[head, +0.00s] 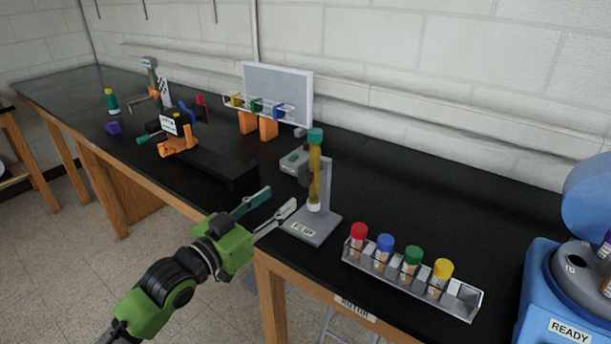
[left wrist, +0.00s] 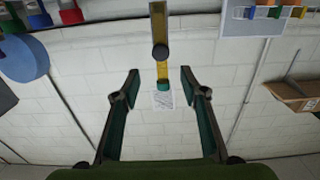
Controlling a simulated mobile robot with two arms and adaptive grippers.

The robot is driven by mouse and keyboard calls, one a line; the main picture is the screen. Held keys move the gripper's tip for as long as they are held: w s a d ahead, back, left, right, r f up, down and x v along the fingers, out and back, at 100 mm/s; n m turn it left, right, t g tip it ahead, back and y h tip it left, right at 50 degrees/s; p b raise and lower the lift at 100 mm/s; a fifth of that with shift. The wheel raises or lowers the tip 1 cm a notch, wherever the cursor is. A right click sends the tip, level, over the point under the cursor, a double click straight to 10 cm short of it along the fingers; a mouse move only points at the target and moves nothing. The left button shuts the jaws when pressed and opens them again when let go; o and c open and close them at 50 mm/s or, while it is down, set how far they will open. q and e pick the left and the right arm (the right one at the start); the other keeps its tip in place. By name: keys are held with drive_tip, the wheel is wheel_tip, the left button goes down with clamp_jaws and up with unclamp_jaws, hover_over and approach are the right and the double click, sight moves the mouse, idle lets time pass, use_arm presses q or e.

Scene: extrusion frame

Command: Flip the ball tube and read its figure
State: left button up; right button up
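The ball tube (head: 314,188) is a slim amber tube with a teal cap (head: 315,135) on top and a pale bottom end. It stands upright in a grey stand (head: 315,227) with a labelled base; a dark holder grips its middle. My left gripper (head: 281,197) is open and empty, left of the tube and apart from it, its fingers pointing towards the stand. In the left wrist view, which looks upside down, the tube (left wrist: 162,71) lies ahead, in line with the gap between the open fingers (left wrist: 158,80). The tube's figure cannot be read. My right gripper is not in view.
A rack (head: 461,300) with red, blue, green and yellow capped tubes stands to the right of the stand. A blue machine (head: 557,285) is at the far right. An orange-and-black device (head: 178,144) and a white board (head: 277,90) stand further left. The bench (head: 390,190) behind the rack is clear.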

sight(303, 180)
use_arm(q)
drive_tip(key=p+x, duration=0.2)
drive_tip(key=x, duration=0.8)
drive_tip(key=shift+w+d, duration=0.15)
drive_tip(key=shift+w, duration=0.2)
drive_tip(key=shift+w+d, duration=0.3)
drive_tip(key=shift+w, duration=0.15)
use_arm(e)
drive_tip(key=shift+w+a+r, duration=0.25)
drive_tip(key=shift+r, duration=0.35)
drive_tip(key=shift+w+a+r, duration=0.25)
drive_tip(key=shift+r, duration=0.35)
use_arm(q)
drive_tip(key=shift+c, duration=0.5)
clamp_jaws()
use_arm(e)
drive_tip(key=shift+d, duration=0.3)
